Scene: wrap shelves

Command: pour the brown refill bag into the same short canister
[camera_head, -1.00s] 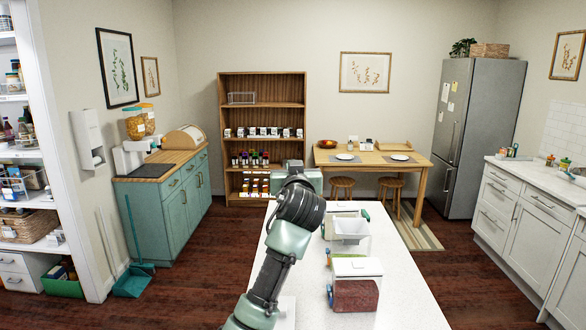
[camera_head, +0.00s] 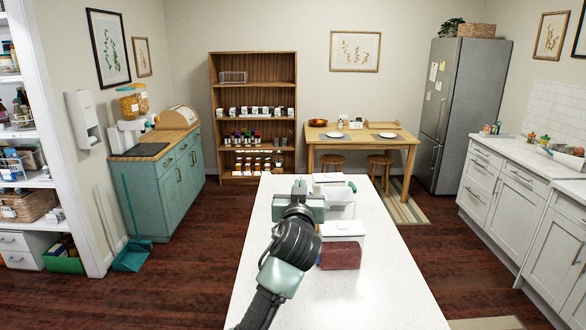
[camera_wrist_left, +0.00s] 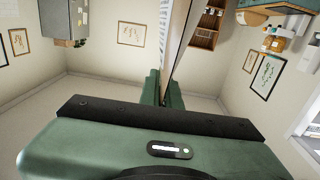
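My left gripper (camera_head: 299,196) is over the white counter, left of the canisters. In the left wrist view its green fingers (camera_wrist_left: 163,92) are close together on a thin, pale tan sheet-like thing (camera_wrist_left: 177,45), seen edge-on, which looks like the brown refill bag. In the head view the gripper hides it. A clear canister with reddish-brown contents and a white lid (camera_head: 340,258) stands on the counter, right of my left arm. A clear, pale container (camera_head: 342,210) stands behind it, and another white-topped one (camera_head: 328,179) farther back. My right gripper is not in view.
The white counter (camera_head: 385,295) is clear at its front and right. A wooden shelf (camera_head: 254,95) with rows of jars stands behind it. A dining table (camera_head: 362,138) with stools is at the back right, and a teal cabinet (camera_head: 175,165) at the left.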

